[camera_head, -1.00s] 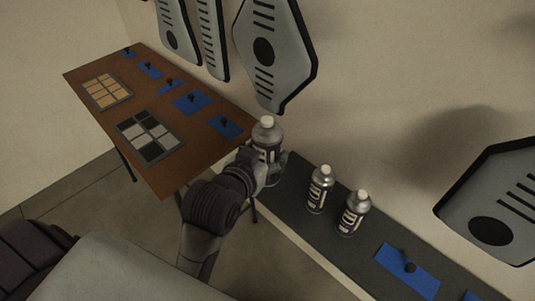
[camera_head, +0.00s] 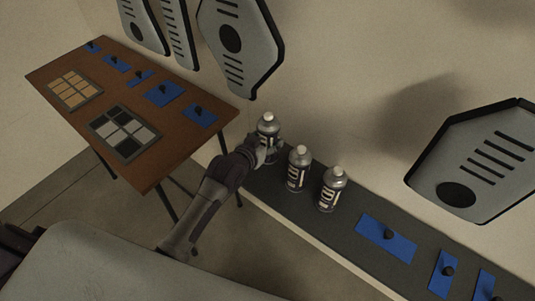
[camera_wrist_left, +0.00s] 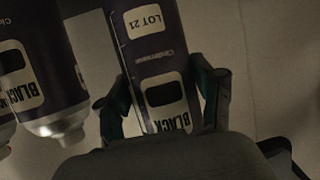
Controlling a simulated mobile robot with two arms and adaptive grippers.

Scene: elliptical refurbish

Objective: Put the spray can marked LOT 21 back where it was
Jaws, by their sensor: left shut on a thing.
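My left gripper (camera_head: 262,146) is shut on the LOT 21 spray can (camera_head: 268,125), a dark can with a pale cap and silver shoulder. The can is upright at the left end of the dark grey shelf (camera_head: 262,186); whether its base touches the shelf is hidden by the gripper. My right gripper is out of view.
Blue mats with dark knobs, one being this wide mat (camera_head: 372,231), lie further right on the shelf. A brown table (camera_head: 75,120) with a tan grid tray (camera_head: 76,90) and a black-and-grey tray (camera_head: 125,130) stands at the left. Grey panels (camera_head: 240,45) hang on the wall behind.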

